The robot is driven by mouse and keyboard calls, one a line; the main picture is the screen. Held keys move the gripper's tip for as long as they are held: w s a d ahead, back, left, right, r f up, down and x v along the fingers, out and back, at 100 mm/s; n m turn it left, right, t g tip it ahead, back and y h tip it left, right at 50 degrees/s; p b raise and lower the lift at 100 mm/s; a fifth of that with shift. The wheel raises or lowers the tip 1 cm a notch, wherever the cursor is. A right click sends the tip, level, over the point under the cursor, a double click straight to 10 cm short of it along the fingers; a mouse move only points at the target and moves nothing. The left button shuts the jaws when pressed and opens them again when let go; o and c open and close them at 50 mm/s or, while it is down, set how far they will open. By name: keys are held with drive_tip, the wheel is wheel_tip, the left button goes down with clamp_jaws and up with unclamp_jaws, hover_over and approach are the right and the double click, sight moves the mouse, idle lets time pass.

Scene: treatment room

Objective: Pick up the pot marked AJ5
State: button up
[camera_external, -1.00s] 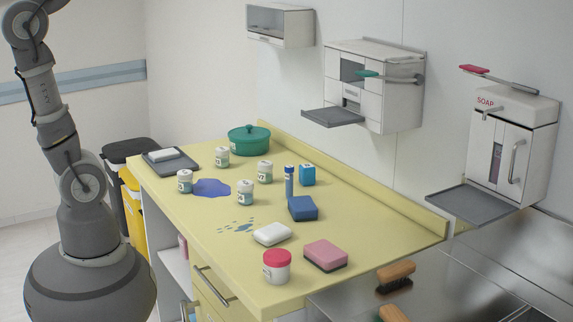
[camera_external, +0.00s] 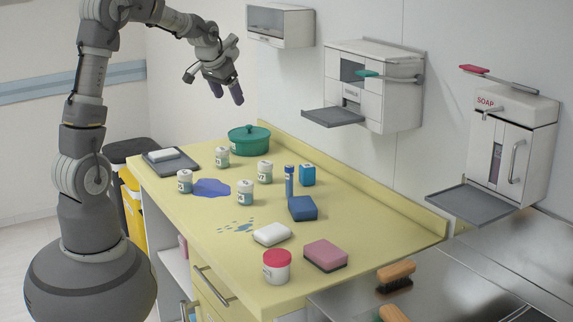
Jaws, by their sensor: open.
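Several small white-lidded pots with labels stand upright on the yellow counter. One pot (camera_external: 185,181) is at the left beside a blue puddle, one pot (camera_external: 222,157) is near the green lidded pot, one pot (camera_external: 265,172) is right of the puddle, and one pot (camera_external: 245,193) is nearer the front. Their labels are too small to read surely, so I cannot tell which is AJ5. My gripper (camera_external: 227,94) is open and empty, pointing down, high above the back of the counter and apart from every pot.
A green lidded pot (camera_external: 249,141), a blue bottle (camera_external: 289,181), a blue box (camera_external: 307,175) and a blue sponge (camera_external: 302,208) stand around the pots. A soap bar (camera_external: 271,234), red-lidded tub (camera_external: 277,267) and pink sponge (camera_external: 325,255) are in front. A dark tray (camera_external: 171,161) is at back left.

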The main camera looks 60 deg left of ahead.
drive_tip(key=s+a+f+g, duration=0.2)
drive_tip(key=s+a+f, duration=0.25)
drive_tip(key=f, duration=0.45)
drive_tip(key=n+g+h, duration=0.2)
drive_tip(key=g, duration=0.1)
approach(181, 173)
wheel_tip(181, 173, down, 5)
drive_tip(key=shift+s+a+f, duration=0.1)
drive_tip(key=shift+s+a, duration=0.1)
wheel_tip(181, 173, down, 8)
drive_tip(key=b, duration=0.3)
drive_tip(key=shift+w, duration=0.15)
drive_tip(key=c, duration=1.1)
